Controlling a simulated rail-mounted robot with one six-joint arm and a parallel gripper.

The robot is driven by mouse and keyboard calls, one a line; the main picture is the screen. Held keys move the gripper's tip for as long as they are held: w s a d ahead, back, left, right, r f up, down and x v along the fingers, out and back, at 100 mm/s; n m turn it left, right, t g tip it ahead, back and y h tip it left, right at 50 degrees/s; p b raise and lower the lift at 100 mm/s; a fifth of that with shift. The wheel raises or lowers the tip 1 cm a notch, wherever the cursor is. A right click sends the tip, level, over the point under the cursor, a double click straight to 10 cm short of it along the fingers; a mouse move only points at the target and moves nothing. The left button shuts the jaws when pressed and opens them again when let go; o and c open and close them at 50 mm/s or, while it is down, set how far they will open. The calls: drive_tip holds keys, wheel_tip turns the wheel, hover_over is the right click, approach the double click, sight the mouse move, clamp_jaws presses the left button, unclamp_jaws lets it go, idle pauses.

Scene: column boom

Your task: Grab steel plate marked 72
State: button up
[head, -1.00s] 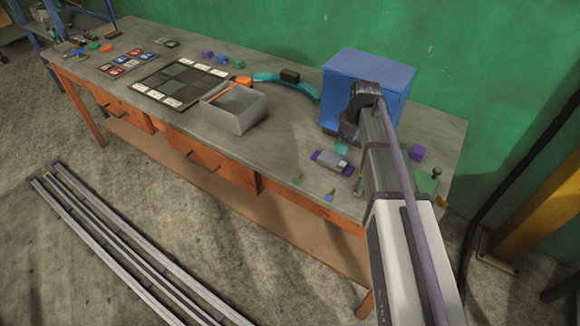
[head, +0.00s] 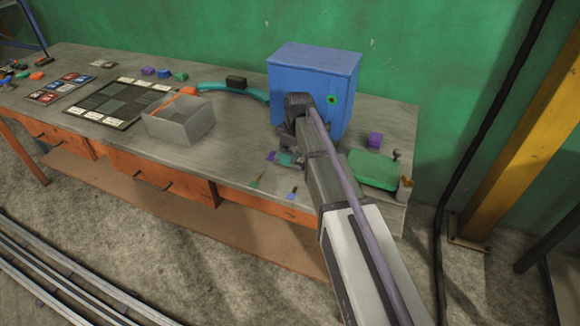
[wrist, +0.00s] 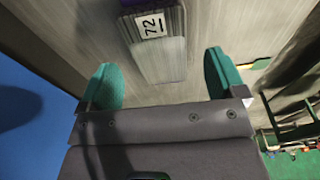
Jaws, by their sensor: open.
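The steel plate marked 72 (wrist: 160,60) is a grey block with a white "72" label and purple beside its labelled end. In the wrist view it lies on the bench just ahead of my gripper (wrist: 162,78), roughly in line with the gap between the jaws. My gripper is open, with teal fingertips to either side and nothing held. In the head view my arm hides most of the plate; a bit of purple (head: 271,156) shows beside the teal fingers. The height of the fingers above the plate is unclear.
A blue cabinet (head: 313,85) stands close behind my gripper. A green pad (head: 374,170) and a purple block (head: 375,139) are to the right. A grey bin (head: 180,121) and a dark board with labels (head: 107,103) are left. Small tools lie near the front edge.

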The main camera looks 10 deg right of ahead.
wheel_tip(320, 180, down, 2)
drive_tip(key=shift+w+f+b, duration=0.1)
drive_tip(key=shift+f+b, duration=0.15)
drive_tip(key=shift+b, duration=0.2)
drive_tip(key=shift+r, duration=0.25)
drive_tip(key=shift+c, duration=0.2)
drive_tip(key=c, duration=1.4)
drive_tip(key=shift+p, duration=0.3)
